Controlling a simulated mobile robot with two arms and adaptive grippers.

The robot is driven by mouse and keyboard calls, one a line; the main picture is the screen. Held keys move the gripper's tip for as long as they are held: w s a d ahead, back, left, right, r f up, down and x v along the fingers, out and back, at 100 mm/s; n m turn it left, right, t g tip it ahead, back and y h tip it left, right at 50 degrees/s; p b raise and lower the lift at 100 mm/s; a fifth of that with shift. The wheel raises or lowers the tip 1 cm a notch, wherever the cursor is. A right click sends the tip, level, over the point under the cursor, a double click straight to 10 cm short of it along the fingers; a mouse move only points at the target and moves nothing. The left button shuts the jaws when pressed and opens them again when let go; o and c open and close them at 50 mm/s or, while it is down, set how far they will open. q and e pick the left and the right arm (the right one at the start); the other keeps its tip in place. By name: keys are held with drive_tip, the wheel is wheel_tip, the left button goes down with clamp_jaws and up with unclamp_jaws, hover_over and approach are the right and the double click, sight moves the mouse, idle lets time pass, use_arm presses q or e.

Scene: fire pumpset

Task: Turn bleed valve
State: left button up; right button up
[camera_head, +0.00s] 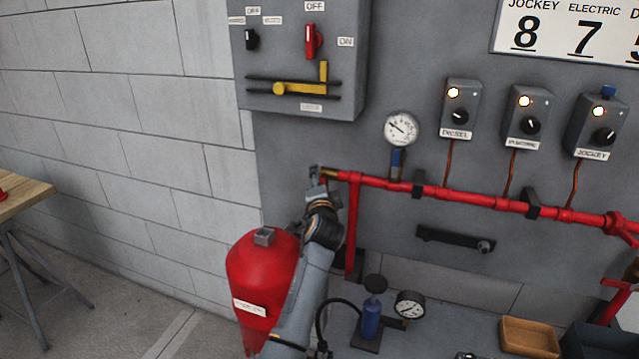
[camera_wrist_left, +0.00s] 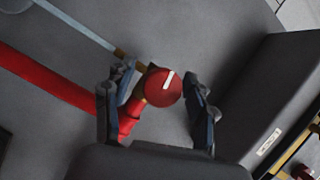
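The bleed valve shows in the left wrist view as a round red knob (camera_wrist_left: 163,88) with a white line across its face. It sits at the end of a red pipe (camera_wrist_left: 60,85). My left gripper (camera_wrist_left: 157,84) is open, with one finger on either side of the knob and visible gaps between. In the head view my left gripper (camera_head: 318,185) is at the left end of the red pipe (camera_head: 440,190), beside a brass fitting (camera_head: 328,173). The knob is hard to make out there. My right gripper is not in view.
A wooden table (camera_head: 22,192) is at far left. A tan tray (camera_head: 528,338) lies lower right.

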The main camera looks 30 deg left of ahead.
use_arm(q)
drive_tip(key=v, duration=1.2)
idle(0.5)
